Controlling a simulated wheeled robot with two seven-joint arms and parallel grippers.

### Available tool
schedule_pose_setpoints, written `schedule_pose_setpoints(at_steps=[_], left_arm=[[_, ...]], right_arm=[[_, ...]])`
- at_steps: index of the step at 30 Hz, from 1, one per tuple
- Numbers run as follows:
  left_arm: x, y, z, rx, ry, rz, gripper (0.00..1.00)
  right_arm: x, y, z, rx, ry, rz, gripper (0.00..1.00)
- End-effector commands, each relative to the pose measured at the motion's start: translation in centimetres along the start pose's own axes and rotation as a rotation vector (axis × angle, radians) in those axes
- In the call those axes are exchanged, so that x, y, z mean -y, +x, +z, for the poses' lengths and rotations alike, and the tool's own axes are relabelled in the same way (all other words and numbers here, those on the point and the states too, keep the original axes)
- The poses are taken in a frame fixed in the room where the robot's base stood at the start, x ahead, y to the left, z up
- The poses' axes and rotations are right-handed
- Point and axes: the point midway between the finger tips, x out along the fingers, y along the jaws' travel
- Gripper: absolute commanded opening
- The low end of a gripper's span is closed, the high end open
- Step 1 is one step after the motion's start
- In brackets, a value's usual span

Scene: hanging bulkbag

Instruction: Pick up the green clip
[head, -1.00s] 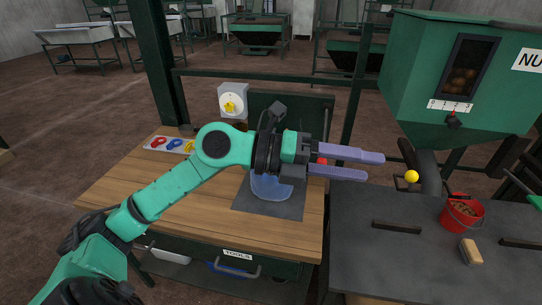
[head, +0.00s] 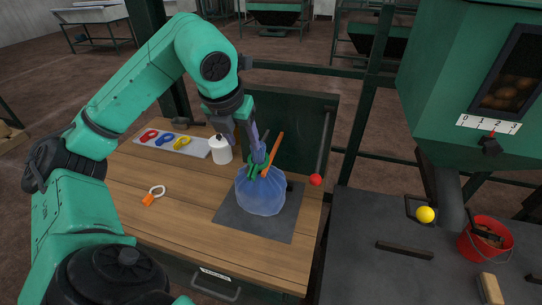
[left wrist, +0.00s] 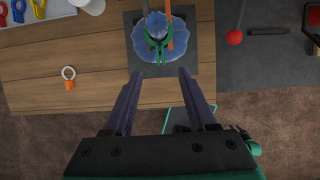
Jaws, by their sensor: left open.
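The green clip (head: 256,163) sits around the gathered neck of a translucent blue bag (head: 261,193), which stands on a dark mat (head: 228,219) on the wooden table. In the left wrist view the clip (left wrist: 158,40) shows in the upper middle, over the bag (left wrist: 142,47). My left gripper (head: 261,152) points down at the bag's neck, its purple fingers partly hiding the clip in the head view. In the left wrist view its jaws (left wrist: 160,73) are open and empty, with the clip beyond the fingertips. My right gripper is not in view.
An orange strip (head: 274,152) rises beside the neck. A white container (head: 220,151) and a tray of coloured clips (head: 197,149) stand behind left. A white ring with an orange tag (head: 149,198) lies at left. A red ball (head: 315,180) is at right. The table's front left is clear.

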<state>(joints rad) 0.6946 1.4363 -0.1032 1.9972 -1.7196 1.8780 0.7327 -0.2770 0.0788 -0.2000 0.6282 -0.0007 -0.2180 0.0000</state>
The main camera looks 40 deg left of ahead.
Motion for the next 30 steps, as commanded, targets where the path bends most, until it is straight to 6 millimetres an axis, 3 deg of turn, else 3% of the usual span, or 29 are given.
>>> schedule_pose_setpoints(at_steps=[3,11,14,20,28,29,30], left_arm=[[-0.1,2.8,-0.3,-0.007,0.001,0.004,0.57],[0.1,8.5,-0.2,-0.006,0.002,-0.001,0.57],[0.2,9.4,-0.1,-0.006,0.002,-0.002,0.57],[0.6,13.0,0.1,-0.007,0.003,-0.003,0.57],[0.6,14.2,0.0,-0.001,0.004,-0.002,0.57],[0.6,14.2,0.0,-0.001,0.004,-0.002,0.5],[0.6,14.2,0.0,-0.001,0.004,-0.002,0.35]], right_arm=[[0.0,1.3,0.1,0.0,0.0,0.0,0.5],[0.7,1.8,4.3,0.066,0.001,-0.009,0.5],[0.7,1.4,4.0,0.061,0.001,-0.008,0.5],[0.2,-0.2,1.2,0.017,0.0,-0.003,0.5],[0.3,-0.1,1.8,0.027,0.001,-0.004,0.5],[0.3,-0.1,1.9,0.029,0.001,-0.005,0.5],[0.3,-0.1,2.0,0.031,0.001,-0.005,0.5]])
